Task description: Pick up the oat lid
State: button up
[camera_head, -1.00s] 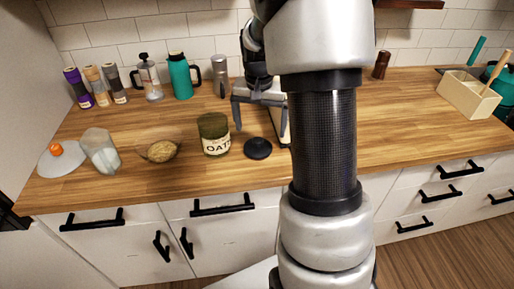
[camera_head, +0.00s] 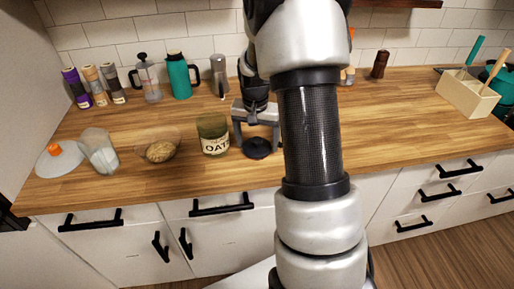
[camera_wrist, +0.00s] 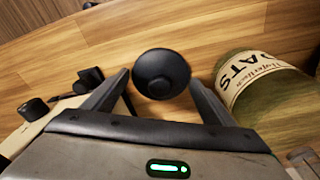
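The oat lid (camera_head: 257,148) is a round black lid with a knob, lying on the wooden counter just right of the oat jar (camera_head: 213,136). It also shows in the wrist view (camera_wrist: 161,74), between and just beyond my fingertips. The jar is dark green glass with a cream OATS label and stands upright; in the wrist view it is at the right (camera_wrist: 265,92). My gripper (camera_head: 257,143) is open, pointing down over the lid with one finger on each side. The fingers appear apart from the lid; exact height is hard to tell.
A glass bowl of oats (camera_head: 160,151), a clear tilted container (camera_head: 99,152) and a glass lid with an orange knob (camera_head: 58,161) stand left of the jar. A teal flask (camera_head: 180,76) and bottles line the wall.

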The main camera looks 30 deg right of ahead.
jog(key=c, duration=0.6)
jog(key=shift+c, duration=0.2)
